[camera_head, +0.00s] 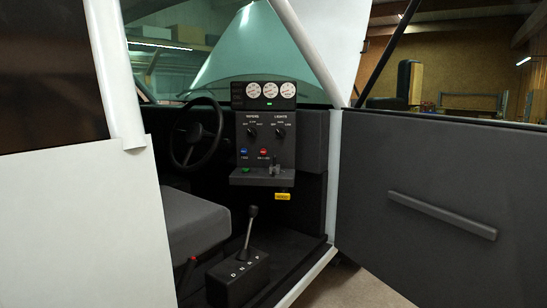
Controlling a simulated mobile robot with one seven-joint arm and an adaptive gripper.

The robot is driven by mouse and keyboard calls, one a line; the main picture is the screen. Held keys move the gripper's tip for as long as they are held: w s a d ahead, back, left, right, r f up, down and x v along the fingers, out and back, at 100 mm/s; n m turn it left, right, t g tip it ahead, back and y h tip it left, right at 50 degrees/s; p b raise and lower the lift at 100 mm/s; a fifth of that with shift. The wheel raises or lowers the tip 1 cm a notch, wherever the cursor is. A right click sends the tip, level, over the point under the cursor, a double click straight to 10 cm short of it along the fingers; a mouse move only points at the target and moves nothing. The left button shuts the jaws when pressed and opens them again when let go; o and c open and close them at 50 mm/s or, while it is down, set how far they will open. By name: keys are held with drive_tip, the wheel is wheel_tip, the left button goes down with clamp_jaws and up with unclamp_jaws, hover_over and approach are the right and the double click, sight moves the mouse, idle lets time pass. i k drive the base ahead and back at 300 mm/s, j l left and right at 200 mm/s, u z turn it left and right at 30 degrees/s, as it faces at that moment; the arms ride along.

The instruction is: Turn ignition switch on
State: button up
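A dark dashboard panel (266,143) stands in the pickup cab, seen through the open door. It bears two round black knobs, a left knob (252,131) and a right knob (280,131); the right one seems labelled lights. Below are a blue button (243,152) and a red button (264,152). A small grey lever-like part (274,168) and a green part (246,170) sit at the lower shelf. I cannot tell which of these is the ignition switch; the small labels are not readable. My gripper is not in view.
The steering wheel (197,134) is left of the panel. A seat (189,220) and a gear lever (250,226) on a black box stand below. The open door (436,200) fills the right. A yellow tab (283,197) hangs under the panel.

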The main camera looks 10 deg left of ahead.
sight(275, 170)
drive_tip(key=i+l, duration=0.15)
drive_tip(key=i, duration=0.4)
drive_tip(key=i+l, duration=0.1)
drive_tip(key=i, duration=0.4)
drive_tip(key=i+j, duration=0.15)
drive_tip(key=i, duration=0.25)
drive_tip(key=i+j+u, duration=0.15)
drive_tip(key=i, duration=0.25)
drive_tip(key=j, duration=0.3)
